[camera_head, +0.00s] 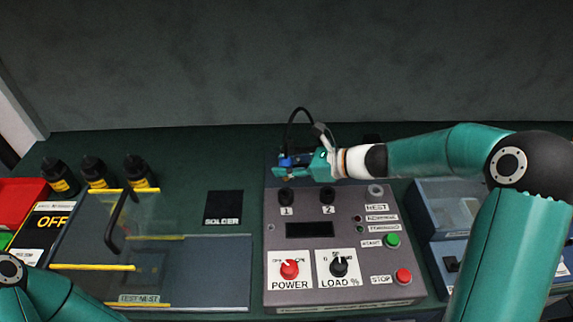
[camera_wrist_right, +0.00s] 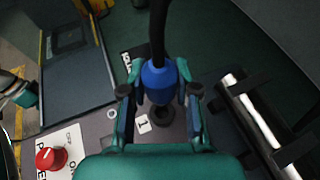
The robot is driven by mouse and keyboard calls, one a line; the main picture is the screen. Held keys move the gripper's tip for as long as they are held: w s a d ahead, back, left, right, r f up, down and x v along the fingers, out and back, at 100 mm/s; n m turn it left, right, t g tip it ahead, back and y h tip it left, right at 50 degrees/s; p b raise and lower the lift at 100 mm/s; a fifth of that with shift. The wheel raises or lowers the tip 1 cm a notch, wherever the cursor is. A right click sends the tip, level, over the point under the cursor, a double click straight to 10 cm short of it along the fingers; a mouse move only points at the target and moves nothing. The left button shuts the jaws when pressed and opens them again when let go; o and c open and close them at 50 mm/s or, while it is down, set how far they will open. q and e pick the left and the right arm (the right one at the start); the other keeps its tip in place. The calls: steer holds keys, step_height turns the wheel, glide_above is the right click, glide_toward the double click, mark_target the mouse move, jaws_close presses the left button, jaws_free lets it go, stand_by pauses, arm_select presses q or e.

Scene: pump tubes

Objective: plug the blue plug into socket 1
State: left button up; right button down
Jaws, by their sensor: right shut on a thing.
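The blue plug (camera_wrist_right: 158,82) is held between the fingers of my right gripper (camera_wrist_right: 160,95), with its black cable (camera_wrist_right: 157,30) rising from the top. In the head view, my right gripper (camera_head: 303,163) is at the back edge of the grey control panel, partly covering the blue plug (camera_head: 287,161). Socket 1 (camera_head: 286,196) is a dark round port on the panel, nearer the front than the plug. The wrist view shows its dark ring (camera_wrist_right: 162,116) just below the plug, partly hidden, beside the "1" label (camera_wrist_right: 143,124). The plug looks apart from it.
Socket 2 (camera_head: 328,194) sits right of socket 1. The panel (camera_head: 350,215) carries a red power knob (camera_head: 289,269), a load knob (camera_head: 338,266) and start and stop buttons. A clear-lidded test nest (camera_head: 200,280) and black bottles (camera_head: 95,172) are left; blue bins (camera_head: 447,195) are right.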

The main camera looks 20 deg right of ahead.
steer(key=b, duration=0.3)
glide_above(287, 189)
steer(key=s, duration=0.1)
steer(key=shift+s+a+f, duration=0.1)
steer(key=shift+a+f, duration=0.05)
steer(key=shift+f, duration=1)
steer(key=shift+s+a+f, duration=0.1)
steer(key=shift+a+f, duration=0.05)
steer(key=shift+f, duration=0.95)
steer(key=shift+f+b, duration=1.85)
steer(key=shift+b, duration=0.3)
steer(key=c, duration=0.8)
jaws_free()
steer(key=shift+o, duration=0.2)
steer(key=v, duration=1.1)
steer(key=shift+d+r, duration=0.1)
steer(key=shift+d, duration=0.05)
steer(key=shift+s+d+r, duration=0.15)
steer(key=shift+s+d, duration=0.05)
steer(key=shift+s, duration=0.05)
